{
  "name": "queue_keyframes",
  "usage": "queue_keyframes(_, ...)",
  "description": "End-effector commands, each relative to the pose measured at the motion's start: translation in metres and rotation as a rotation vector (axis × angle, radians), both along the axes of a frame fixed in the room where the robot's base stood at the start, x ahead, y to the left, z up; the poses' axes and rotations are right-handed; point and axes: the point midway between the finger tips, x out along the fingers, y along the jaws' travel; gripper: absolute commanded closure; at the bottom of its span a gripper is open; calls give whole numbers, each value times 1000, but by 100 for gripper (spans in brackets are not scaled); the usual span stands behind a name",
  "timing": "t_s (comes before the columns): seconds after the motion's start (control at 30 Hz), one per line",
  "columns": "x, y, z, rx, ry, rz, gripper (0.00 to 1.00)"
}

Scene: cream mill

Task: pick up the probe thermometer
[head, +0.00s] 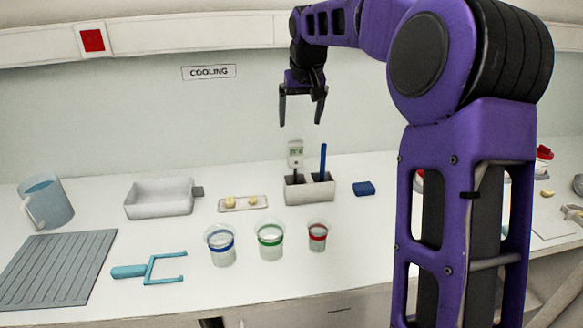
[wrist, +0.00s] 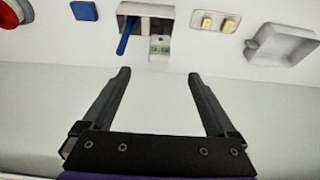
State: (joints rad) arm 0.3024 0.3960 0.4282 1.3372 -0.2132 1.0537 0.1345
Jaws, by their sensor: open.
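The probe thermometer (head: 296,154) has a pale head with a small display and stands upright in a white holder (head: 318,188) on the counter. Its lower part is hidden in the holder. A blue stick (head: 323,160) stands in the same holder, to its right. My gripper (head: 301,122) is open and empty, in the air above the holder and apart from it. In the wrist view my open fingers (wrist: 160,75) point toward the thermometer (wrist: 160,45), the holder (wrist: 147,11) and the blue stick (wrist: 127,36).
Three banded cups (head: 270,241) stand in front of the holder. A blue block (head: 363,188) lies to its right, and a small tray (head: 226,209) with yellowish pieces to its left. A white bin (head: 150,206), a jug (head: 46,200), a grey mat (head: 58,268) and a teal fork-shaped tool (head: 150,269) are farther left.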

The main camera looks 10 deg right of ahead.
Motion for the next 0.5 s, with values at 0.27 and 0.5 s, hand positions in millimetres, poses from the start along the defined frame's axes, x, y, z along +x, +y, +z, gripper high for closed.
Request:
queue_keyframes(0.27, 22, 0, -56, 1, 4, 0, 7)
queue_keyframes(0.5, 40, 0, -95, 1, 2, 1, 7)
